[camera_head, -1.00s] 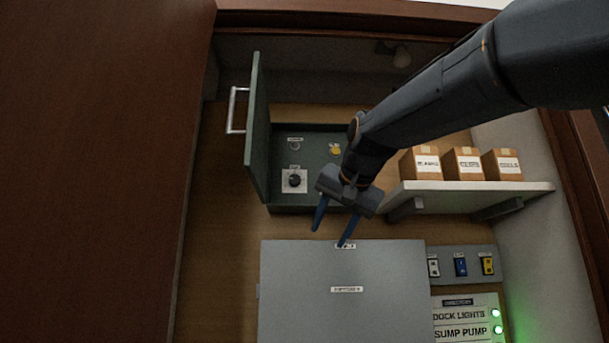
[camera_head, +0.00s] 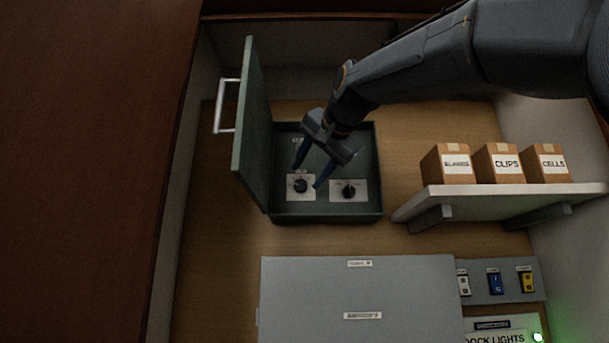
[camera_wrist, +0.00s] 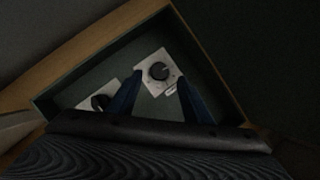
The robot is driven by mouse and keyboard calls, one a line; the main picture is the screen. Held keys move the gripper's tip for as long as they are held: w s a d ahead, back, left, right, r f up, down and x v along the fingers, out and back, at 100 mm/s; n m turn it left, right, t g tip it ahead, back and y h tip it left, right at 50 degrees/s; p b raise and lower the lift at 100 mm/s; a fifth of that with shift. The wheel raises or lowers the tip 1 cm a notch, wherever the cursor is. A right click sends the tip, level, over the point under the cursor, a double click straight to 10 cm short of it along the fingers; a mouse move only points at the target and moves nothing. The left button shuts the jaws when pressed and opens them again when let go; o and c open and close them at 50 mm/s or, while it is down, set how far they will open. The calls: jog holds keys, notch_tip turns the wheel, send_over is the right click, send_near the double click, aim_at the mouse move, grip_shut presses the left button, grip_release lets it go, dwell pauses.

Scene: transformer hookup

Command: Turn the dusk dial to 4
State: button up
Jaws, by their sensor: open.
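An open dark green box (camera_head: 328,218) on the back panel holds two black dials on pale plates. The left dial (camera_head: 300,186) sits just below and between my fingertips in the head view. The right dial (camera_head: 349,191) is to the right of my gripper. My gripper (camera_head: 306,177) is open and empty, its blue fingers inside the box. In the wrist view one dial (camera_wrist: 159,71) lies ahead between the fingers, apart from them, and the other dial (camera_wrist: 100,102) is partly behind the left finger. The dial labels are too small to read, so I cannot tell which is dusk.
The box's green door (camera_head: 251,130) stands open on the left with a pale handle (camera_head: 226,105). A shelf (camera_head: 510,199) with several cartons is at the right. A grey cabinet (camera_head: 350,290) is below, beside coloured switches (camera_head: 494,282).

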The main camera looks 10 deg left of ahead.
aim_at(302, 184)
jog(key=shift+p+x, duration=0.5)
jog(key=shift+x, duration=1.25)
jog(key=c, duration=1.1)
jog(key=shift+o, duration=0.2)
jog(key=shift+b, duration=0.3)
